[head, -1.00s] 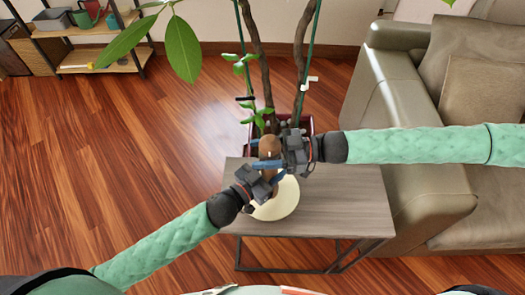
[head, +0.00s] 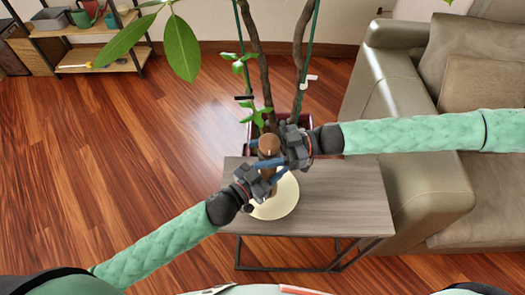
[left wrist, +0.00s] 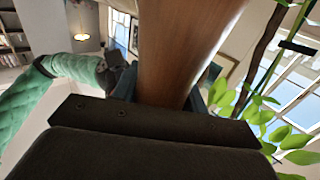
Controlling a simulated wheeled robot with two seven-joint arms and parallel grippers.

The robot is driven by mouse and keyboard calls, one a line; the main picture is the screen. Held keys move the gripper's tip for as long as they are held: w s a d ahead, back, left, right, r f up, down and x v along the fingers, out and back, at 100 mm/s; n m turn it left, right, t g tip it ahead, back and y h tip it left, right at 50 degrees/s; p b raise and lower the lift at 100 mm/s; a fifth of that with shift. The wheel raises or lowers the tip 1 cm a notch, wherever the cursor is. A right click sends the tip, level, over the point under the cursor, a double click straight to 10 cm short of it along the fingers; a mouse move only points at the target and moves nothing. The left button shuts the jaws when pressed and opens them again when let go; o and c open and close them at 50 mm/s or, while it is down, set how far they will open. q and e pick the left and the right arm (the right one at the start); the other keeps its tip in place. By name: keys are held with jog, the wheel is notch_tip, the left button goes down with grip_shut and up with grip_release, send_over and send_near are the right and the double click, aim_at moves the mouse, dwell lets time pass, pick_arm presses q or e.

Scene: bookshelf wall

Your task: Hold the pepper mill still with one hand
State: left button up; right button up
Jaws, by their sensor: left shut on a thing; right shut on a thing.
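The wooden pepper mill (head: 269,146) stands over a round cream plate or mat (head: 276,207) on a small side table (head: 345,205). My left gripper (head: 266,181) is shut on the mill's lower body. My right gripper (head: 270,160) is shut on the mill near its top. In the left wrist view the brown mill body (left wrist: 184,45) rises between the blue fingers of my left gripper (left wrist: 165,100). The grippers hide much of the mill and its base in the head view.
A potted plant (head: 240,67) with thick stems stands right behind the table. A grey-beige sofa (head: 405,100) stands close on the right. A shelf (head: 100,62) is at the back left. The wooden floor (head: 110,150) on the left is clear.

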jog(key=o, duration=1)
jog(key=v, duration=1.2)
pick_arm(q)
jog(key=shift+r+p, duration=0.5)
jog(key=shift+p, duration=0.05)
pick_arm(e)
jog(key=shift+r, duration=0.55)
pick_arm(q)
jog(key=o, duration=1.3)
jog(key=shift+c, duration=0.2)
jog(key=shift+s+a+f, duration=0.1)
